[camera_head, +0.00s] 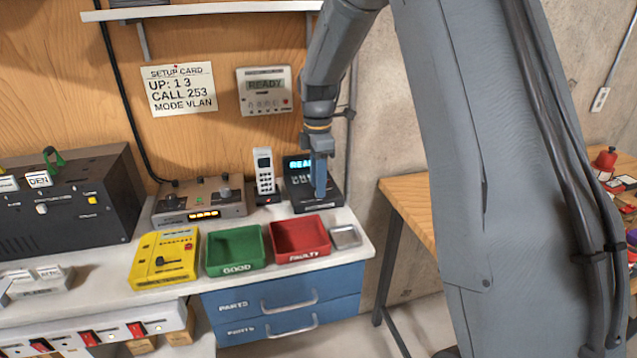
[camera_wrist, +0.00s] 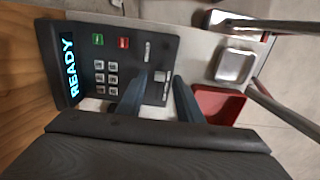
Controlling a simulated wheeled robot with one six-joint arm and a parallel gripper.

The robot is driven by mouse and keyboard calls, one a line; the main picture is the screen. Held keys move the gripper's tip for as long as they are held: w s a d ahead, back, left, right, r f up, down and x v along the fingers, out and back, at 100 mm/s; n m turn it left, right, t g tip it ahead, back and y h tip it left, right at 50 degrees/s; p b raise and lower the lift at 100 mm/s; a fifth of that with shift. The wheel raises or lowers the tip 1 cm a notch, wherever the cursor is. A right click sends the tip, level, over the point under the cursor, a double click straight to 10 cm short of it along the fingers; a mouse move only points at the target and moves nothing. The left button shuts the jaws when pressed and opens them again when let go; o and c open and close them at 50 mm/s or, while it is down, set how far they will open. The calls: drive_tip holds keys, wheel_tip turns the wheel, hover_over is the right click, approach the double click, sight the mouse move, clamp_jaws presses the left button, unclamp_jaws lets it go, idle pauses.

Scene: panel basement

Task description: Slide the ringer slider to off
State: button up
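A black desk unit (camera_head: 300,198) with a lit READY display stands at the back right of the bench. In the wrist view the black unit (camera_wrist: 88,40) shows a green key, a red key and several grey keys. A small light slider-like part (camera_wrist: 161,84) sits on its face, apart from the keys; its label cannot be read. My gripper (camera_head: 320,194) is over the right part of the unit. In the wrist view my gripper (camera_wrist: 163,78) has its fingers apart, one on each side of the slider-like part. I cannot tell whether they touch it.
A white handset (camera_head: 264,170) stands left of the unit. In front are a green GOOD tray (camera_head: 236,266), a red FAULTY tray (camera_head: 301,254) and a small metal dish (camera_head: 345,236). A yellow box (camera_head: 165,272) and a grey device (camera_head: 200,201) stand further left.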

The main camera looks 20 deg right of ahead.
drive_tip(key=shift+f, duration=0.6)
clamp_jaws()
